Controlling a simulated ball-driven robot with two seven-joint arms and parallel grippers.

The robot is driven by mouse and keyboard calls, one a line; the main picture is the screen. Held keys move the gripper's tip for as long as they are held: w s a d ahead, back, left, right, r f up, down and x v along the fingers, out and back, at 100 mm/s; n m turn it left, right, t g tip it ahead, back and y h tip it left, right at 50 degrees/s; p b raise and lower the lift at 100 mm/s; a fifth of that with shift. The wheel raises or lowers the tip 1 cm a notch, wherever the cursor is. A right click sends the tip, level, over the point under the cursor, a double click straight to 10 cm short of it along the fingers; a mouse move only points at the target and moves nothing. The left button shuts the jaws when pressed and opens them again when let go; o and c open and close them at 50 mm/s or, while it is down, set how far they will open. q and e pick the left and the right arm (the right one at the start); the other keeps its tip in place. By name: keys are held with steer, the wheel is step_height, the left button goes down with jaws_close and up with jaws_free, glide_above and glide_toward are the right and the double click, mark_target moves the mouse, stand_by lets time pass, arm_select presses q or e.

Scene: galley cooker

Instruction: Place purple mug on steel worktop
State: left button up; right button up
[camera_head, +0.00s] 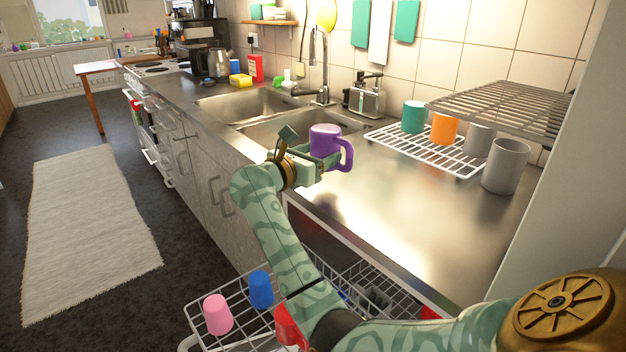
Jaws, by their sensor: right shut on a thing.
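The purple mug (324,141) is upright in my right gripper (312,160), with its handle towards the right of the picture. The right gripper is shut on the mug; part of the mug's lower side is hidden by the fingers. The mug shows in front of the sink's near edge and the left part of the steel worktop (420,215); I cannot tell its exact height above the worktop. The worktop is bare and shiny to the right of the mug. My left gripper does not show.
A white wire rack (466,169) at the back holds teal (413,117) and orange (444,129) mugs, with a grey mug (503,166) at its right. Below, an open dishwasher basket (238,304) holds pink (217,314) and blue (261,289) cups. The double sink (290,125) lies left.

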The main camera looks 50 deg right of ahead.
mark_target(316, 186)
steer(key=shift+w+d+f+b, duration=0.2)
steer(key=shift+w+d+f, duration=0.1)
steer(key=shift+f, duration=0.2)
steer(key=shift+w+d+f+b, duration=0.2)
steer(key=shift+w+f, duration=0.1)
steer(key=shift+f, duration=0.15)
step_height(316, 186, down, 3)
steer(key=shift+w+d+r+b, duration=0.1)
steer(key=shift+w+d+b, duration=0.05)
steer(key=shift+b, duration=0.55)
steer(key=shift+f, duration=0.45)
steer(key=shift+r, duration=0.2)
steer(key=shift+f, duration=0.15)
steer(key=o, duration=1.2)
steer(key=shift+c, duration=0.2)
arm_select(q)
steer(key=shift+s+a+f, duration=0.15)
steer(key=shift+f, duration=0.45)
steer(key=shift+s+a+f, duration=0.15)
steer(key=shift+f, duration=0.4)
